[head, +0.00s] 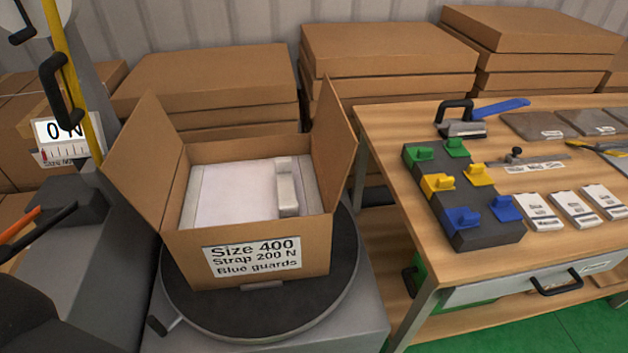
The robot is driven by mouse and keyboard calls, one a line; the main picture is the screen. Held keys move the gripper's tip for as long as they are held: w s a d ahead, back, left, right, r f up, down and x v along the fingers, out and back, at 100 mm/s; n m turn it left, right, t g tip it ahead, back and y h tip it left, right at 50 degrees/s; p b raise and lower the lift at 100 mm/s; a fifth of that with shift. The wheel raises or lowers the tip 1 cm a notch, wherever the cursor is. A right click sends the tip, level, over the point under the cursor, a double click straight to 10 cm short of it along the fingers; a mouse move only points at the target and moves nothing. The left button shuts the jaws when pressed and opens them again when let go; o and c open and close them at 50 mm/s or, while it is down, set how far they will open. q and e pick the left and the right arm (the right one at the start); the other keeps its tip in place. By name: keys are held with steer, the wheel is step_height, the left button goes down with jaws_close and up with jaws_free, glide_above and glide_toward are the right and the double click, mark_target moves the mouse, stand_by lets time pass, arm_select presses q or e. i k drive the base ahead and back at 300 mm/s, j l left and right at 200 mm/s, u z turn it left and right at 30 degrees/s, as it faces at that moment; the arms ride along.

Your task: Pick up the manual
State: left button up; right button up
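Three white booklets that look like manuals lie in a row on the right side of the wooden workbench: the left one (538,212), the middle one (573,209) and the right one (604,201). Their print is too small to read. They lie flat, just right of the dark block with coloured guards. Neither of my grippers shows in the head view.
An open cardboard box (295,262) with a white heating element (235,195) inside stands on a round turntable (342,275). The dark block (485,238) holds green, yellow and blue guards. A drawer handle (556,283) sticks out below the bench (395,140). Cartons (390,50) are stacked behind.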

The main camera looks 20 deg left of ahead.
mark_target(569, 204)
steer(key=i+l+z, duration=0.1)
steer(key=i+l, duration=0.15)
steer(key=l, duration=0.25)
steer(key=i+l, duration=0.25)
steer(key=l, duration=0.2)
steer(key=i+l+z, duration=0.15)
steer(key=l, duration=0.35)
steer(key=i+l+z, duration=0.1)
steer(key=i+l, duration=0.3)
